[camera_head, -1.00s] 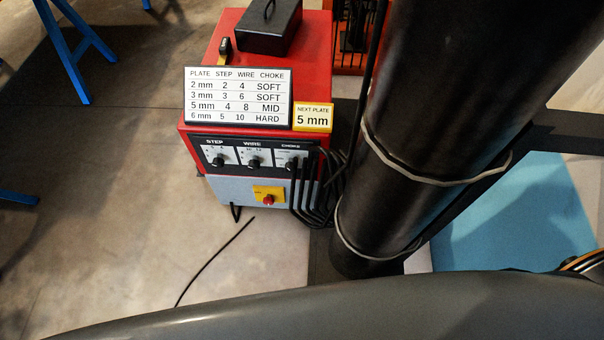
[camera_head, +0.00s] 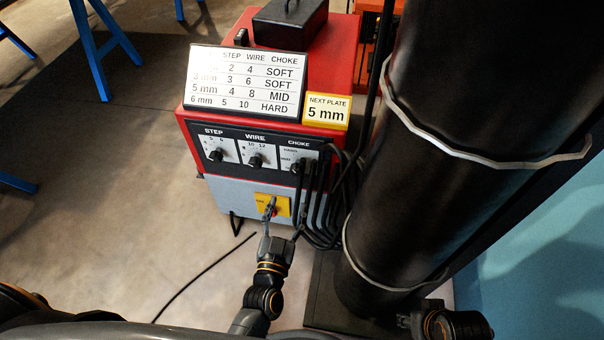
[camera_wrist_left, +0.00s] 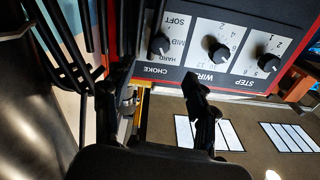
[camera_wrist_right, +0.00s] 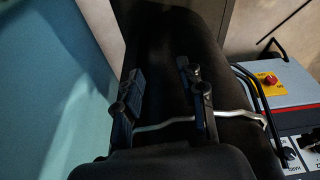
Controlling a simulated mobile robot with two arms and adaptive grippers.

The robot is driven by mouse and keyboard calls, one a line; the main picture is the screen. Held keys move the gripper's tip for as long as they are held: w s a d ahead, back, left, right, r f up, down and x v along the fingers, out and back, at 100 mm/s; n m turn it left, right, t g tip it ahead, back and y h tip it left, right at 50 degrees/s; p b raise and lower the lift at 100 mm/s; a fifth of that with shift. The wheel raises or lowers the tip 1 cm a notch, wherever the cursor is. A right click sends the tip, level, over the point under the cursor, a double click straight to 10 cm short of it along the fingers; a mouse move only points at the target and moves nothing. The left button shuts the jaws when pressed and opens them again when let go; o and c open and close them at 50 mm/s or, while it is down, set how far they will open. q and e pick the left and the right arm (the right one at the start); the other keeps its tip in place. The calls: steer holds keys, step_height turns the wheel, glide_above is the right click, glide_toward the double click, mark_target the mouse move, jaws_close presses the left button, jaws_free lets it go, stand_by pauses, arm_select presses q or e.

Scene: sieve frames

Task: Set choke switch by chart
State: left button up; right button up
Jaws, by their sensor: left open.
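A red and grey machine carries a white chart (camera_head: 248,80); its 5 mm row reads 4, 8, MID. A yellow-edged card (camera_head: 326,110) reads "NEXT PLATE 5 mm". The black panel has a choke knob (camera_head: 298,166), right of the wire knob (camera_head: 255,161) and step knob (camera_head: 216,155). In the left wrist view the choke knob (camera_wrist_left: 160,45) has SOFT, MID and HARD marks; its setting is unclear. My left gripper (camera_head: 268,212) is open and empty, below the panel before the yellow plate. My right gripper (camera_wrist_right: 160,70) has its fingers apart, with nothing between them.
A yellow plate (camera_head: 283,206) with a red switch sits below the panel. Black cables (camera_head: 322,205) hang right of the choke knob. A thick black cylinder (camera_head: 400,210) with metal bands stands close on the right.

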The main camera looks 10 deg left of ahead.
mark_target(296, 173)
arm_select(q)
steer(key=w+b, duration=0.1)
steer(key=w, duration=0.6)
steer(key=shift+w+f, duration=0.1)
steer(key=shift+w, duration=0.15)
steer(key=w+b, duration=0.1)
steer(key=w, duration=0.2)
steer(key=shift+w, duration=0.9)
arm_select(e)
steer(key=shift+v, duration=1.95)
steer(key=shift+s+d, duration=0.1)
arm_select(q)
steer(key=c, duration=1.2)
